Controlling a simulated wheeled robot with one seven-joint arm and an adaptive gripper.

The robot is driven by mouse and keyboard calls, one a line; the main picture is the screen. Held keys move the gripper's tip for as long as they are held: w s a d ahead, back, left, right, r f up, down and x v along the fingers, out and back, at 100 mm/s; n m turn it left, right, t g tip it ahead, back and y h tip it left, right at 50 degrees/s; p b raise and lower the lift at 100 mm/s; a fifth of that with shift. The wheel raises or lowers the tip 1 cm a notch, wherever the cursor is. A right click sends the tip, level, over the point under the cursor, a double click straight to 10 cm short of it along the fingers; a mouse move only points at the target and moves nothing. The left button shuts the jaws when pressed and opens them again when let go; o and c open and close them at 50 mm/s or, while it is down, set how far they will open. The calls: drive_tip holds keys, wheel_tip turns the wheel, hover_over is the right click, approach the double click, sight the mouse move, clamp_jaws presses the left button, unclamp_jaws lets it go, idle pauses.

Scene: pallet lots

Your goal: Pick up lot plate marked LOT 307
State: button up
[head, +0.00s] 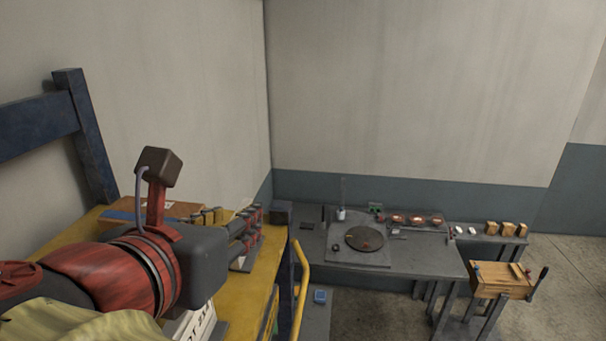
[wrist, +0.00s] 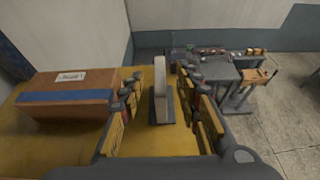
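My gripper (head: 258,228) reaches out over the yellow top of the rack. In the wrist view my gripper (wrist: 161,88) is open, with one finger on each side of the picture. A thin pale upright piece (wrist: 160,85) on a dark base stands in line between the fingers, seen nearly edge-on, with space on both sides. I cannot read any marking on it. A white plate (head: 197,324) with partly hidden dark lettering, ending like "OT 23", shows below my arm in the head view. I cannot make out LOT 307 anywhere.
A brown box (wrist: 65,97) with a blue band and a label lies on the yellow top (wrist: 150,145), left of my gripper. Beyond the edge is a grey bench (head: 420,262) with a round disc. A wooden block table (head: 502,280) stands right. Walls close off the back.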

drive_tip(key=shift+w+d+f, duration=0.15)
drive_tip(key=shift+w, duration=0.3)
drive_tip(key=shift+w+f, duration=0.2)
drive_tip(key=shift+w, duration=0.15)
drive_tip(key=shift+s, duration=0.15)
drive_tip(key=shift+c, duration=0.7)
drive_tip(key=c, duration=0.6)
clamp_jaws()
